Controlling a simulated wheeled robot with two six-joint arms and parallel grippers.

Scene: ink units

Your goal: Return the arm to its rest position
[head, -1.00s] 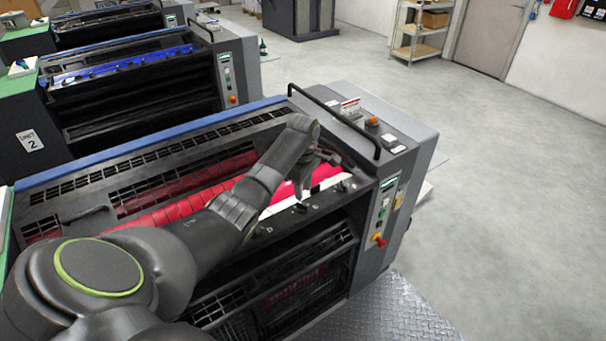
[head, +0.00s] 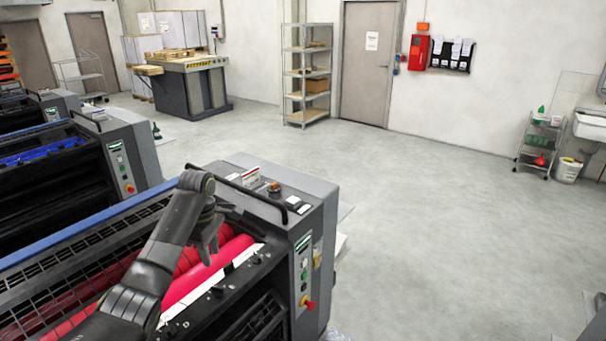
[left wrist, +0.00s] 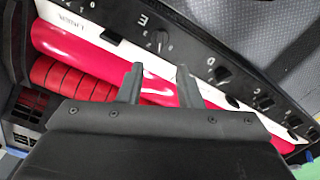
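My left arm reaches over the near ink unit from the lower left in the head view. My left gripper (head: 207,247) points down above the unit's red roller (head: 213,272). In the left wrist view the two fingers (left wrist: 158,82) stand apart with nothing held between them.
A black handrail (head: 240,193) and a control panel (head: 303,270) stand close to the right of my gripper. More ink units stand at the left. Open grey floor (head: 440,230) lies to the right. A shelf (head: 306,75) stands at the back wall.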

